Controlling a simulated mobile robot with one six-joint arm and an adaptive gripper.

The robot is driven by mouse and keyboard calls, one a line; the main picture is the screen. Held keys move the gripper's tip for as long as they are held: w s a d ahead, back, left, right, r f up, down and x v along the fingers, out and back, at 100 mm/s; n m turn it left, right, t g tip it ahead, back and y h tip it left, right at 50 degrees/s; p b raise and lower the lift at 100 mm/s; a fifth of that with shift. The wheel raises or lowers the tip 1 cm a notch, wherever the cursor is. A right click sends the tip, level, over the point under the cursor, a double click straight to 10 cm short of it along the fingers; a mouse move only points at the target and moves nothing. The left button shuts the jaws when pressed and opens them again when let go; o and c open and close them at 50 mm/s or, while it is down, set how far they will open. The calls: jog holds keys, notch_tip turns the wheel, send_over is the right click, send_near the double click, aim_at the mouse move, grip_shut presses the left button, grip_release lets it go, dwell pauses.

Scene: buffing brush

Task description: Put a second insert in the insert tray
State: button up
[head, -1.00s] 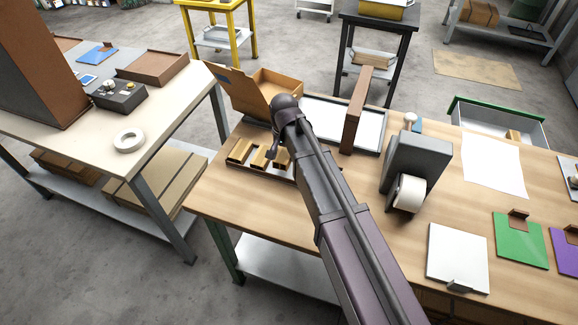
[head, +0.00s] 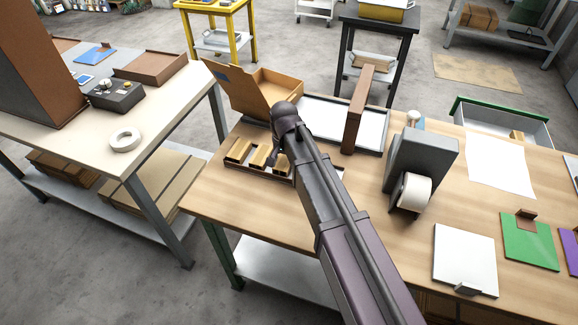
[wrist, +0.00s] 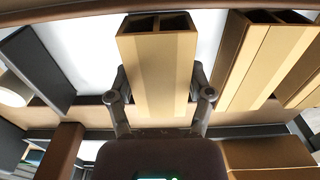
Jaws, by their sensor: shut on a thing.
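The insert tray (head: 232,170) is a shallow, brown-rimmed tray with a pale floor, on the wooden bench in the head view. Tan, box-like inserts stand side by side in it; two show free of my gripper in the wrist view (wrist: 262,60), to the right of the held one. My gripper (head: 275,162) is over the tray's right end. In the wrist view my gripper (wrist: 160,100) is shut on a tan insert (wrist: 157,70) with two dark openings, one finger on each side. I cannot tell whether the held insert touches the tray floor.
An open carton (head: 277,84) stands just behind the tray. A brown upright panel (head: 357,110) and a grey dispenser with a white roll (head: 411,193) stand to the right of my arm. The bench front left of my arm is clear.

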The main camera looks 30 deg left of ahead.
aim_at(285, 160)
jog(key=shift+f, duration=0.15)
jog(key=o, duration=0.9)
notch_tip(285, 160, up, 12)
jog(key=p, duration=1.2)
dwell(0.8)
